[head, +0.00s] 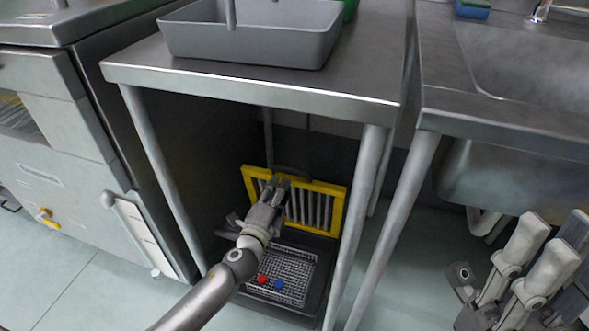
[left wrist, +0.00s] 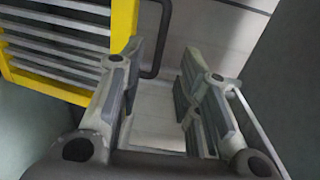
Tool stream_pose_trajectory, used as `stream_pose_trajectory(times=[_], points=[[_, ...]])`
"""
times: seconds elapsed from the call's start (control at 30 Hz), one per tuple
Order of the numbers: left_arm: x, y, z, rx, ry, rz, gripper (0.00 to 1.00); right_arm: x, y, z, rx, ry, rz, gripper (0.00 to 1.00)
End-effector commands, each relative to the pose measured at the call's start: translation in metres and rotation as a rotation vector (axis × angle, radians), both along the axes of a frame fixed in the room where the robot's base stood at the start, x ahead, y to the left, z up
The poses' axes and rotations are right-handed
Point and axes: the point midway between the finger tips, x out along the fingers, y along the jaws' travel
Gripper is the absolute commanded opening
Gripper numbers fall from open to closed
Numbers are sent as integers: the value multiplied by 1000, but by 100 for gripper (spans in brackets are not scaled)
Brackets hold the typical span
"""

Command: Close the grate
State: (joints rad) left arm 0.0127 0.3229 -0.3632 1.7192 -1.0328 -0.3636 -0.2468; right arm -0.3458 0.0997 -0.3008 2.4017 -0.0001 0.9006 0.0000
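The grate (head: 344,207) has a yellow frame with grey metal bars. In the head view it stands raised, near upright, at the back of a dark floor box (head: 328,262) under the steel table. My left gripper (head: 273,183) is in front of the grate near its upper edge. In the left wrist view its fingers are apart, with nothing between them. There the grate (left wrist: 123,22) is at the upper left, beside the left finger, and a black curved handle (left wrist: 165,30) shows close to that finger's tip. My right gripper (head: 553,240) is at the lower right, fingers apart and empty.
A mesh (head: 300,268) lies in the box with a red piece (head: 262,279) and a blue piece (head: 279,285) on it. Table legs (head: 352,220) stand on both sides. A grey basin (head: 250,40) is on the table. A sink counter (head: 510,100) is to the right.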

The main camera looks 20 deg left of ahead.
Motion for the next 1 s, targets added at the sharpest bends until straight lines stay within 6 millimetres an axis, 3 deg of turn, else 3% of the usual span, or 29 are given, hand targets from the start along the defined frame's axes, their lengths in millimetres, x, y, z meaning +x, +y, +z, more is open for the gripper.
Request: stream_pose_trajectory(times=[0.3,0.5,0.7,1.0], points=[[56,-1,-3,-1,-2,3,32,4,1,-1,-4,-30,-2,32],[83,-2,-4,-3,-1,3,32,6,2,3,-8,-53,-3,32],[94,-3,-4,-4,1,2,32,7,3,5,-10,-65,-3,32],[95,-3,-4,-4,1,2,30,7,3,8,-10,-73,-3,32]])
